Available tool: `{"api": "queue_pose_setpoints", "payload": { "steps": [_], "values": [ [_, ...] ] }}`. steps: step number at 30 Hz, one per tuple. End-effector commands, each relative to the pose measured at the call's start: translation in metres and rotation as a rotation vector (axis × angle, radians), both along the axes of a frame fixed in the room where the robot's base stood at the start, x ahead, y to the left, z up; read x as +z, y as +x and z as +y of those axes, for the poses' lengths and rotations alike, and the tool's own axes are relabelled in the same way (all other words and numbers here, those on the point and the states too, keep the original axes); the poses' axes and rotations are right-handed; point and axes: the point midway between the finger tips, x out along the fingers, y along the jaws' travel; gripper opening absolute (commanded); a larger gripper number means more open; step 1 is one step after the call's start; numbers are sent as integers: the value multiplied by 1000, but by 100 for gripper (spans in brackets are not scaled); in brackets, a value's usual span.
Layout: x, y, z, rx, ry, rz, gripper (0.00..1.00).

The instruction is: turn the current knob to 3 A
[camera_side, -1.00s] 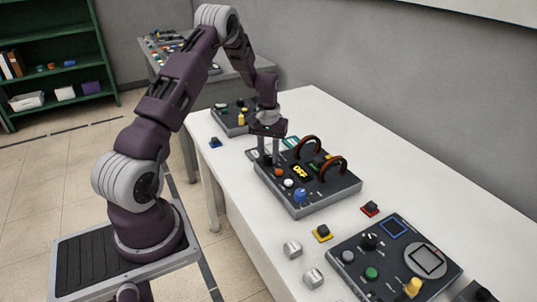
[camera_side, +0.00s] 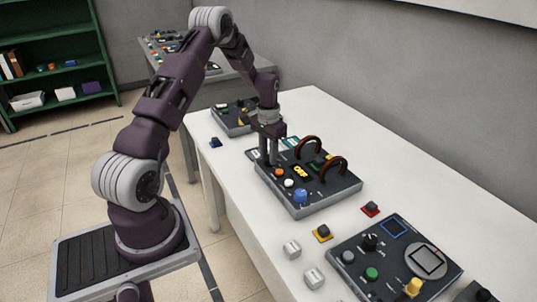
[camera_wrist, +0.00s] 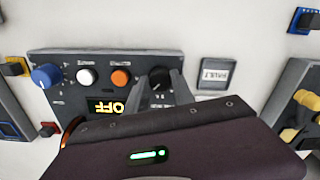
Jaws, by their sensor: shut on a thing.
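The coil panel (camera_side: 315,196) is a dark grey box on the white bench, with two brown coil loops (camera_side: 309,148) standing on it. Its black knob (camera_wrist: 157,75) shows in the wrist view at the right end of a row of controls. My gripper (camera_side: 267,162) points down at the left end of the panel, and in the wrist view its fingers (camera_wrist: 165,84) are closed around the black knob. The fingers partly hide the knob and its scale, so its setting is unreadable. A blue knob (camera_wrist: 46,76) sits at the other end of the row. The display (camera_wrist: 105,107) reads OFF.
A white button (camera_wrist: 86,76) and an orange button (camera_wrist: 121,77) lie between the knobs. A FAULT plate (camera_wrist: 214,73) is beside the panel. Another instrument (camera_side: 393,262) stands at the front right, and small blocks (camera_side: 322,232) lie between.

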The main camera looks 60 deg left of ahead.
Motion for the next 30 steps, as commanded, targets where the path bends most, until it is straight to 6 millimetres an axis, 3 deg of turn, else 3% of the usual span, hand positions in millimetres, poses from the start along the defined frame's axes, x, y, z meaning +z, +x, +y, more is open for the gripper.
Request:
{"api": "queue_pose_setpoints", "payload": {
  "steps": [11,12,15,24,30],
  "values": [
    [1,1,0,-2,1,-3,0],
    [1,1,0,-2,1,-3,38],
    [1,1,0,-2,1,-2,52],
    [3,1,0,-1,1,-2,52],
    [43,1,1,-1,4,-5,52]
  ]
}}
